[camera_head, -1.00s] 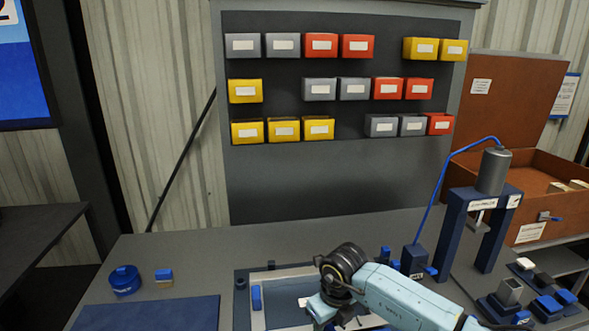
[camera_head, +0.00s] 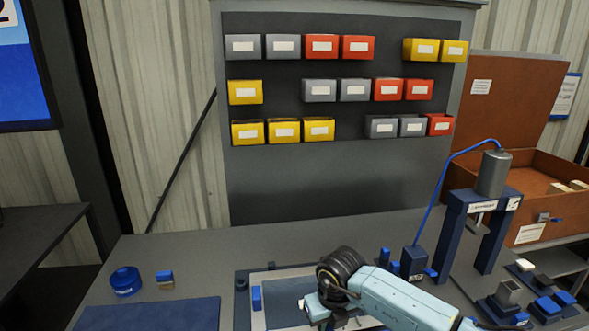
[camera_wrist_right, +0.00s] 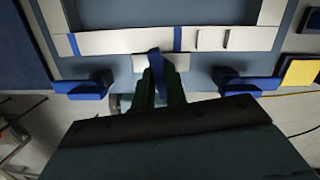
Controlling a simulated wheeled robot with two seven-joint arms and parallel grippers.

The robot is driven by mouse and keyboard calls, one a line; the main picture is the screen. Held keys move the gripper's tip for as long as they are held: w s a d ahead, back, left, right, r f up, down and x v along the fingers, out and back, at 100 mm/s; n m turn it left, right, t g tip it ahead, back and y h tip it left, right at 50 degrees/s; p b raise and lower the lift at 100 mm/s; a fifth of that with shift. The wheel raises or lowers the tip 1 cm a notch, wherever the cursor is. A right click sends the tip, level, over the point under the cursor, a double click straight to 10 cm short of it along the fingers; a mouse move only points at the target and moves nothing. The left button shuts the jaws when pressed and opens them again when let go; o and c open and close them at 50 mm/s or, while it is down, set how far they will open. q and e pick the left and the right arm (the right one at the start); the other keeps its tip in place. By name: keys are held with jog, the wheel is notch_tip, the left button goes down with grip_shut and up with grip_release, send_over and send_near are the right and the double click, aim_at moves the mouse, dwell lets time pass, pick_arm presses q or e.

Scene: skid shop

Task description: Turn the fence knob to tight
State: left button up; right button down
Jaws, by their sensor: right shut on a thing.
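In the right wrist view, my right gripper (camera_wrist_right: 163,88) has its two dark fingers shut on a blue knob (camera_wrist_right: 155,61) at the near side of a pale fence bar (camera_wrist_right: 118,41). The knob stands between the fingertips and is partly covered by them. The bar has blue marks and lies along the near edge of a blue-grey panel. In the head view, my right arm reaches in from the lower right over the framed fixture (camera_head: 258,318), and its wrist hides the knob. I cannot read any tight mark. My left gripper is not in view.
Blue brackets (camera_wrist_right: 85,86) flank the knob in the wrist view. In the head view, a blue press (camera_head: 455,225) stands to the right. A blue round tin (camera_head: 125,281) and a blue mat (camera_head: 150,314) lie to the left. Coloured bins hang on the back board.

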jog(key=shift+s+m, duration=0.2)
jog(key=shift+m, duration=0.6)
jog(key=shift+f, duration=0.15)
jog(key=shift+s, duration=0.1)
jog(key=shift+m+p, duration=0.4)
jog(key=shift+m, duration=0.3)
jog(key=shift+a+m+h, duration=0.1)
jog(key=shift+m+h, duration=0.3)
jog(key=shift+m, duration=0.5)
jog(key=c, duration=1.4)
grip_release()
jog(key=shift+o, duration=0.2)
